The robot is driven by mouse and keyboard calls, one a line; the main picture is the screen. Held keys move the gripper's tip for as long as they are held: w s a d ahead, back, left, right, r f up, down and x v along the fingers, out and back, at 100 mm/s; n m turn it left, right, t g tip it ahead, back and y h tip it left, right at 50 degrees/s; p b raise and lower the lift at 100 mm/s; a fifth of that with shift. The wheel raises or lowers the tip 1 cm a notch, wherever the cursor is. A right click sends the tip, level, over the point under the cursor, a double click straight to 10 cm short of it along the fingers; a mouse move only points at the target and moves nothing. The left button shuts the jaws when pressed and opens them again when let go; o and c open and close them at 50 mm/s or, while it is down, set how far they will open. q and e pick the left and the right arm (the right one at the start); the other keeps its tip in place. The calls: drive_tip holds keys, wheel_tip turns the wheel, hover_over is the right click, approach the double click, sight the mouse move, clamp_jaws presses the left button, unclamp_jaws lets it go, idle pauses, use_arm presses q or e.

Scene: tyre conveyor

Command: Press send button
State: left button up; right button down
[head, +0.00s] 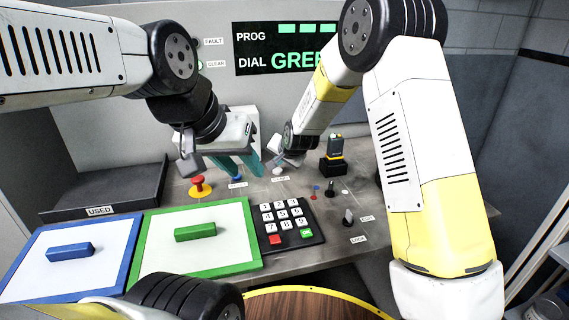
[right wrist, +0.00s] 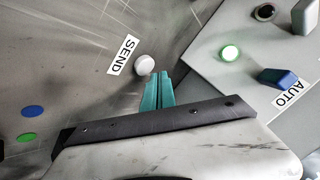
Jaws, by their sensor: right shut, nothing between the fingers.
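The send button is a small round white knob beside a SEND label in the right wrist view (right wrist: 145,65). It also shows as a small pale knob in the head view (head: 278,170). My right gripper (right wrist: 160,76) is shut and empty. Its teal fingertips are right beside the knob; I cannot tell whether they touch it. In the head view the right gripper's fingers are hidden by its own body. My left gripper (head: 238,170) hangs over the console left of the send button, its teal fingers apart with nothing seen between them.
A red mushroom button (head: 198,186) stands left of the left gripper. A keypad (head: 287,222), a green tray (head: 145,262) and a blue tray (head: 22,278) lie in front. A black-and-yellow device (head: 333,160) stands right. A display (head: 285,48) reads GREEN, partly covered by my arm.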

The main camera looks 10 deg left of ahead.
sight(279, 171)
idle(0.4)
drive_tip(key=shift+f, duration=0.4)
drive_tip(key=shift+f, duration=0.5)
idle(0.5)
drive_tip(key=shift+r, duration=0.9)
drive_tip(key=shift+r, duration=2.5)
